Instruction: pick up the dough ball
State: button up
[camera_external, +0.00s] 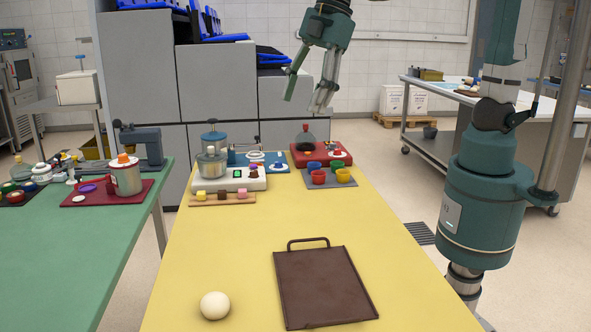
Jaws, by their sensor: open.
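The dough ball (215,305) is a round, cream-coloured ball. It rests on the yellow table (235,240) near the front left of the tabletop, apart from other things. My gripper (304,106) is high over the far part of the table, at the top middle of the view. Its green finger and its pale grey finger are spread apart, with nothing between them. It is well behind and above the dough ball.
A dark brown board (324,288) with a handle lies right of the ball. At the table's far end stand a white scale-like device (229,180), a grey tray (330,180) with coloured cups, and a red device (319,152). A green table (85,235) stands left.

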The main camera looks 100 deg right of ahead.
jog(key=w+a+f+n+g, duration=0.1)
jog(key=w+a+f+n, duration=0.2)
jog(key=w+a, duration=0.55)
jog(key=n+g+p, duration=0.3)
jog(key=n, duration=0.5)
send_over(213, 297)
jog(key=shift+h, duration=0.4)
notch_tip(213, 297, down, 21)
jog(key=shift+d+f, duration=0.1)
jog(key=shift+f, duration=0.3)
jog(key=shift+f, duration=0.1)
jog(key=shift+f, duration=1.2)
jog(key=shift+f, duration=0.1)
